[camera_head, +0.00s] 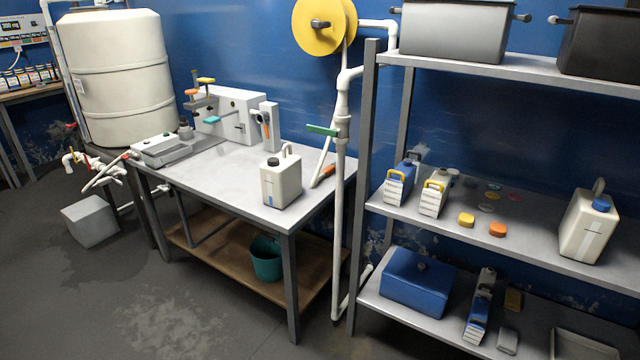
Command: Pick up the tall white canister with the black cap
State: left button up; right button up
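A tall white canister (281,184) with a black cap and a looped handle on top stands upright on the grey workbench (228,176), near its front right corner. A similar white canister (588,228) with a blue cap stands on the middle shelf at the right. Neither of my grippers shows in the head view.
A white machine (235,112) and a grey device (165,148) stand farther back and left on the bench. An orange-handled tool (328,170) lies right of the canister. A white vertical pipe (338,230) and a metal shelf rack (364,150) stand at the right. Open floor lies in front.

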aim_at(281, 185)
jog(key=i+j+z, duration=0.1)
jog(key=j+z, duration=0.15)
jog(key=z, duration=0.2)
jog(key=i+j+z, duration=0.1)
jog(key=j+z, duration=0.15)
jog(key=z, duration=0.25)
jog(key=j+z, duration=0.3)
jog(key=z, duration=0.15)
